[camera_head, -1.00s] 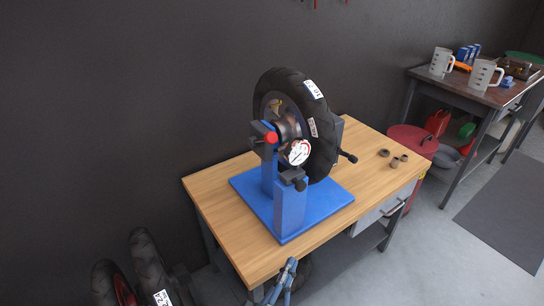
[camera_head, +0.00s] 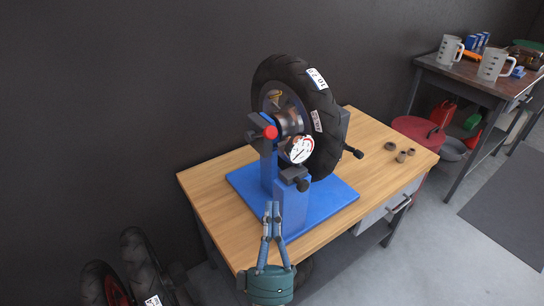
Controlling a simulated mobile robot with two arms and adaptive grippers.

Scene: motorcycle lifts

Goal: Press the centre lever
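A blue wheel stand (camera_head: 291,208) with a black tyre (camera_head: 322,115) mounted upright stands on the wooden table. A round white dial gauge (camera_head: 301,149) faces me at the hub. A red knob (camera_head: 270,132) on a black block sits left of the gauge. A black handle (camera_head: 302,184) shows below the gauge, and a black-knobbed lever (camera_head: 357,154) sticks out to the right. I cannot tell which is the centre lever. My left gripper (camera_head: 272,206) is in front of the stand's lower post, fingertips close together, holding nothing. My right gripper is not in view.
The wooden table (camera_head: 215,182) has free room left of the stand. Loose tyres (camera_head: 142,262) stand on the floor at lower left. A second bench (camera_head: 425,66) with jugs is at the back right.

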